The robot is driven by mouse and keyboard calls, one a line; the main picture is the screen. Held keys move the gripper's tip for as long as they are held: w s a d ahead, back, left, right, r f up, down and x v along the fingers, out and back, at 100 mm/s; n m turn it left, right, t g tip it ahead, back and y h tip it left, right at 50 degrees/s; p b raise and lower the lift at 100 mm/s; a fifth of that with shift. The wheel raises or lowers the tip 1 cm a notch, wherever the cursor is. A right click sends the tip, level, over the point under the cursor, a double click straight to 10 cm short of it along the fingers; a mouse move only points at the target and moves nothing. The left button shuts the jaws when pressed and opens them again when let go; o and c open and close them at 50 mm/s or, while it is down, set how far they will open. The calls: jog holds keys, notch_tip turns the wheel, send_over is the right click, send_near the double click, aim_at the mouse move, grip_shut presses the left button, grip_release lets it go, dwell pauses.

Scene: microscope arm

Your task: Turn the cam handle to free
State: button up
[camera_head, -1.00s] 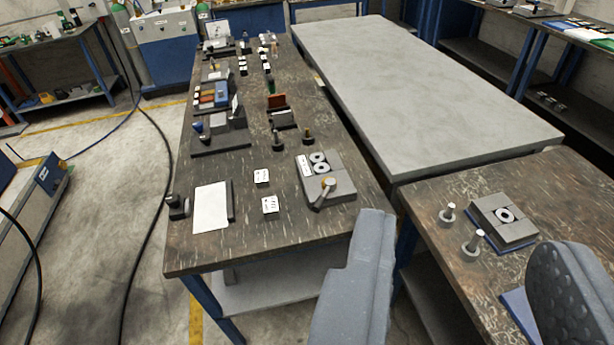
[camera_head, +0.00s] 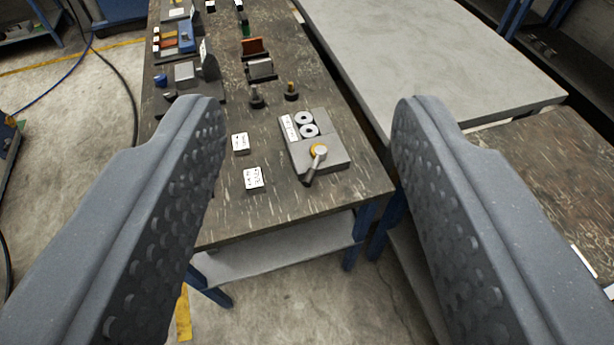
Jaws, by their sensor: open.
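The cam handle (camera_head: 315,164) is a short grey lever with a yellow-ringed pivot. It sits at the front of a grey fixture plate (camera_head: 329,157) near the right front corner of the dark worktable. The handle points toward the front left of the plate. Two round metal rings (camera_head: 306,124) lie on the plate behind it, beside a white label strip. My gripper (camera_head: 309,100) is wide open and empty. Its two grey studded fingers frame the plate from left and right, and the plate lies beyond them, apart from both.
More fixtures fill the back left of the dark table (camera_head: 222,229). A large grey slab (camera_head: 420,55) lies to the right, beside another worn table (camera_head: 560,165).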

jog(key=w+a+f+g, duration=0.2)
jog(key=w+f, duration=0.4)
jog(key=w, duration=0.4)
jog(key=m+g, duration=0.4)
jog(key=g, duration=0.4)
send_over(310, 176)
jog(key=s, duration=0.6)
notch_tip(310, 176, down, 36)
jog(key=x, duration=1.3)
jog(key=shift+f+b, duration=0.3)
jog(key=shift+f, duration=0.05)
